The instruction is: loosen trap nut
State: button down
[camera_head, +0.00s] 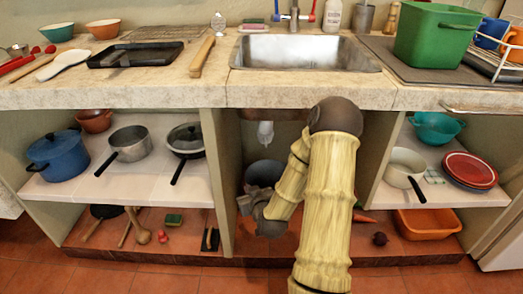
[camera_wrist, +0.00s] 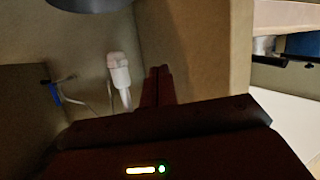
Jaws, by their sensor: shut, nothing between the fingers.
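The white trap (camera_head: 265,133) hangs below the sink inside the open cabinet bay. In the wrist view the white trap part (camera_wrist: 119,72) stands left of my fingers, with a paler tube running down from it. A separate nut cannot be made out. My gripper (camera_wrist: 159,75) is shut and empty. Its two dark red fingers lie together, just right of the white part in the picture, and I see no clear contact. In the head view my arm reaches into the bay, and its end sits low there; the fingertips cannot be made out.
A dark bucket (camera_head: 265,174) stands in the bay behind my arm. A divider panel (camera_wrist: 195,50) rises close to my fingers on the right. A blue valve handle (camera_wrist: 54,94) with thin lines is at left. The sink (camera_head: 305,53) is above; shelves with pots flank the bay.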

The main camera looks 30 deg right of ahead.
jog(key=s+a+r+n+g+y+p, duration=0.2)
jog(key=s+a+r+g+p, duration=0.25)
jog(key=a+r, duration=0.35)
jog(key=s+a+r+g+p, duration=0.2)
jog(key=s+a+r+g, duration=0.1)
jog(key=s, duration=0.3)
jog(key=s+a+r+g+p, duration=0.2)
jog(key=s+a+r+g, duration=0.1)
jog(key=s+r, duration=0.3)
jog(key=shift+s+a+r+m+y, duration=0.3)
jog(key=shift+s+a, duration=0.4)
jog(key=shift+a, duration=0.15)
jog(key=shift+d+g, duration=0.1)
jog(key=shift+g, duration=0.15)
